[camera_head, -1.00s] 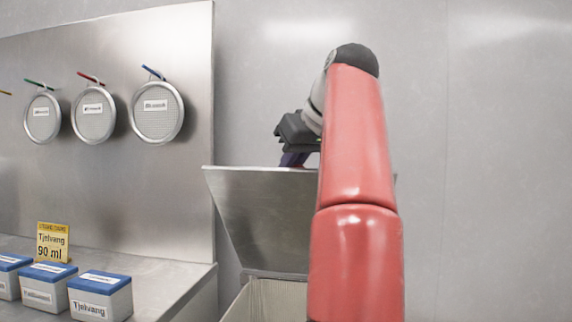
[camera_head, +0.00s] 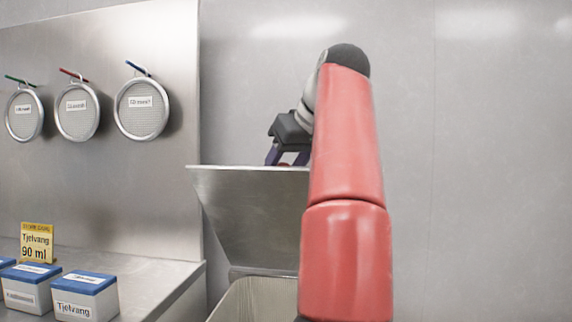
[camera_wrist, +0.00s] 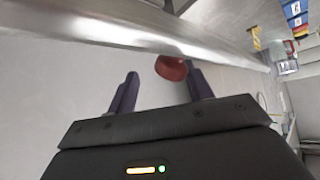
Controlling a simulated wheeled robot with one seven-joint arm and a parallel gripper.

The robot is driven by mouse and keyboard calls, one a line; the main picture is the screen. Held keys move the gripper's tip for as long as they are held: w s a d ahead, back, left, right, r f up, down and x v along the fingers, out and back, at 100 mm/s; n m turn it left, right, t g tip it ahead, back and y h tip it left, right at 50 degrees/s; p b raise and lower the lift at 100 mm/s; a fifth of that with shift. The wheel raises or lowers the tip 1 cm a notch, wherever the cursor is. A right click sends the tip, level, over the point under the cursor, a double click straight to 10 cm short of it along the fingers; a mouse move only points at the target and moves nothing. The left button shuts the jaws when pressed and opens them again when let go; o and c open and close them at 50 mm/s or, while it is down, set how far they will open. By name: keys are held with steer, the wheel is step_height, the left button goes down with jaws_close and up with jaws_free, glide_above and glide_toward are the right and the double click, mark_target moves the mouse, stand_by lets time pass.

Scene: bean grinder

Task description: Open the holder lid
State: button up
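The holder lid (camera_head: 252,205) is a grey metal plate. It stands raised and tilted, hinged above the open holder (camera_head: 255,300); my red arm covers its right part. My gripper (camera_head: 286,160) is just above and behind the lid's upper edge. In the wrist view my gripper (camera_wrist: 160,85) has its two dark purple fingers apart, with nothing clamped. A round red knob (camera_wrist: 171,68) is close to the right finger, near the shiny lid edge (camera_wrist: 130,35); I cannot tell whether finger and knob touch.
A steel counter (camera_head: 150,275) is at left with blue-lidded boxes (camera_head: 87,298) and a yellow sign (camera_head: 37,242). Round sieves (camera_head: 142,109) hang on the steel panel above. The grey wall (camera_head: 480,170) at right is bare.

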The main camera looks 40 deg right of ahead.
steer(key=shift+r, duration=0.1)
steer(key=shift+s+r, duration=0.3)
steer(key=shift+s, duration=0.1)
steer(key=s+a+b, duration=0.1)
steer(key=s, duration=1.1)
steer(key=shift+a+b, duration=0.25)
steer(key=shift+b, duration=0.05)
